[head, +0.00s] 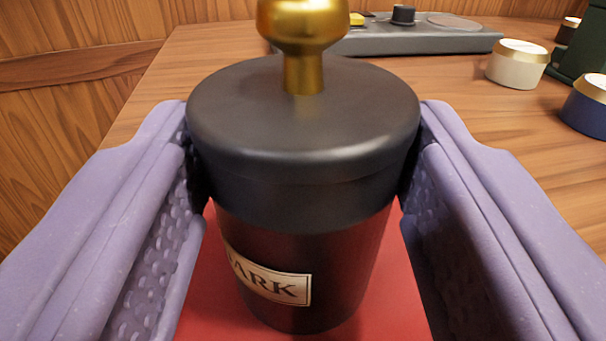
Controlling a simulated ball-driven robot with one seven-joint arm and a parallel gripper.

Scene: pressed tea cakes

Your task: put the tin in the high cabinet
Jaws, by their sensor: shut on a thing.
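The tin (305,245) is a dark, upright canister with a black lid, a gold knob on top and a cream label whose visible letters read "ARK". It fills the middle of the head view. My gripper (304,150) has its two purple padded fingers on either side of the tin, shut on it at the lid and upper wall. The tin is over a red surface (215,300); I cannot tell whether its base touches it. The high cabinet cannot be made out in this view.
A wooden table (440,95) stretches behind. A grey flat device (420,38) with a black knob lies at the back. A cream tin with a gold lid (517,68) and a blue one (588,108) stand at the right, near a dark green object (580,55). Wooden panelling (60,120) is at the left.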

